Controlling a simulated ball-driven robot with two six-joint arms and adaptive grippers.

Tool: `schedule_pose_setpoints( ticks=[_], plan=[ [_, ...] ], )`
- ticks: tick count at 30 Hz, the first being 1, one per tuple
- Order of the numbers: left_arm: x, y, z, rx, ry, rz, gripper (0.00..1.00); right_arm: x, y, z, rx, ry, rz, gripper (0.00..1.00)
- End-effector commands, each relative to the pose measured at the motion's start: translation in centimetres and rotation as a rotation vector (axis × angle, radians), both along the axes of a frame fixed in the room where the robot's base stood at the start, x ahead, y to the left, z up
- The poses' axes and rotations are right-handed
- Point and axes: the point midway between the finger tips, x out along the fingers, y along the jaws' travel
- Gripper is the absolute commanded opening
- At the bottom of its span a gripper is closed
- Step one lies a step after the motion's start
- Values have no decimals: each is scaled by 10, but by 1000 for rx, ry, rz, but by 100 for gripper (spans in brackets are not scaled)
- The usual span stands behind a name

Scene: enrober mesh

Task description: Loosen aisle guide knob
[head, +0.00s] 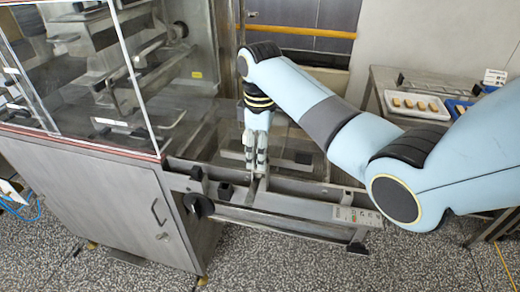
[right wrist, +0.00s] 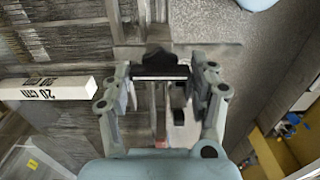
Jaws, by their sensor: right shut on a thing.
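My right gripper (head: 256,168) reaches down over the rail at the front of the enrober's mesh section. In the right wrist view, the fingers of my right gripper (right wrist: 162,88) stand on both sides of a dark lobed knob (right wrist: 160,62) and are shut on it. The head view hides this knob behind the fingers. Whether the knob has turned cannot be told. My left gripper is not in view.
A black handwheel (head: 199,205) and a black block (head: 225,191) sit left of the gripper on the machine's front. A clear-panelled housing (head: 75,85) stands at left. A tray of pieces (head: 416,104) is at right.

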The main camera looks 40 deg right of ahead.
Motion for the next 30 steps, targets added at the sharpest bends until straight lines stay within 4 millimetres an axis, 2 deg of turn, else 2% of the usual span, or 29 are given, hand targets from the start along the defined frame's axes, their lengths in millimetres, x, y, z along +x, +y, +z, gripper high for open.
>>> schedule_pose_setpoints(
  ticks=[10, 11, 16, 25, 30],
  plan=[
    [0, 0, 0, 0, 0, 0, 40, 0, 0, 0, -1, -1, 1, 28],
    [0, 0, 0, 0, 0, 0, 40, 0, 0, 0, -1, -1, 1, 61],
    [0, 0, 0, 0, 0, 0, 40, 0, 0, 0, -1, -1, 1, 83],
    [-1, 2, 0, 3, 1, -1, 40, 0, 0, 2, -1, -1, 1, 85],
    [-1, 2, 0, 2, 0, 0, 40, 1, 0, 23, 0, -6, 1, 85]
  ],
)
